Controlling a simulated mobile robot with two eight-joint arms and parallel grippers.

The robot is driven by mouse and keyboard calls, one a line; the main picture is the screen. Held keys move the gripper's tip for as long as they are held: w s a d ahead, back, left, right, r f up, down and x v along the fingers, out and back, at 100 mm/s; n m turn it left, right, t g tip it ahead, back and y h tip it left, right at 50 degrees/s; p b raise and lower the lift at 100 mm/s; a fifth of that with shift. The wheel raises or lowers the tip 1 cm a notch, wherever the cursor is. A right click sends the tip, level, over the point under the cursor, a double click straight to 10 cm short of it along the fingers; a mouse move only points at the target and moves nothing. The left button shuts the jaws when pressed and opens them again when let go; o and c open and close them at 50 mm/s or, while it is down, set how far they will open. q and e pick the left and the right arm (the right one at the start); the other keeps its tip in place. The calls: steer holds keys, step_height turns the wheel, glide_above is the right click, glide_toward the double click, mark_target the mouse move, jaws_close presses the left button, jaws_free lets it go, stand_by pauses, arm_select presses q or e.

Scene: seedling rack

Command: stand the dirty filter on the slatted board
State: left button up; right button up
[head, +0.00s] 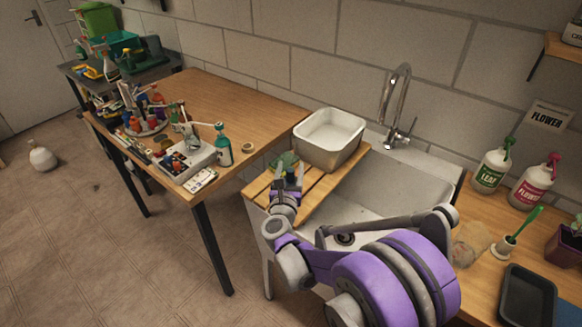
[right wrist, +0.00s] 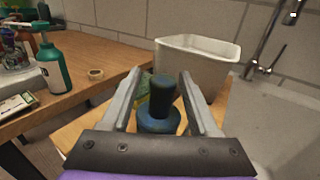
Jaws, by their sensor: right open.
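The slatted wooden board (head: 322,182) lies across the left part of the sink. A dark, grimy blue-green piece that looks like the dirty filter (right wrist: 161,95) stands upright, a narrow cylinder above a wider blue base. It sits between the two fingers of my right gripper (right wrist: 158,98), which are open with a gap on each side of it. In the head view the right gripper (head: 289,185) is low over the board's left end and partly hides the filter. Whether the base touches the board is hidden. My left gripper is not in view.
A whitish basin (head: 330,138) stands on the board's far end, behind the gripper. A green sponge-like thing (head: 284,160) lies just beyond the gripper. The steel tap (head: 398,105) rises behind the sink (head: 400,190). The wooden table (head: 225,105) at left holds bottles and tools.

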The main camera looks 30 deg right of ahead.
steer(key=v, duration=1)
steer(key=shift+s+a+b, duration=0.1)
steer(key=shift+s+b, duration=0.15)
steer(key=shift+b, duration=0.1)
steer(key=s+a+n+y, duration=0.2)
steer(key=a+n+y, duration=0.45)
steer(key=n, duration=0.75)
steer(key=s+a+n+y, duration=0.2)
steer(key=a+n+y, duration=0.45)
steer(key=n, duration=0.65)
steer(key=s+d+f+n+g+h, duration=0.1)
steer(key=s+f+n+g, duration=0.3)
steer(key=s+n, duration=0.4)
steer(key=s+d+f+n+g+h, duration=0.1)
steer(key=s+d+f+n+g, duration=0.2)
steer(key=s+f+n+g, duration=0.2)
steer(key=s+f+n, duration=0.1)
steer(key=s+n, duration=0.2)
steer(key=s, duration=0.2)
steer(key=shift+s+g, duration=0.3)
steer(key=shift+s, duration=0.05)
steer(key=shift+f, duration=0.15)
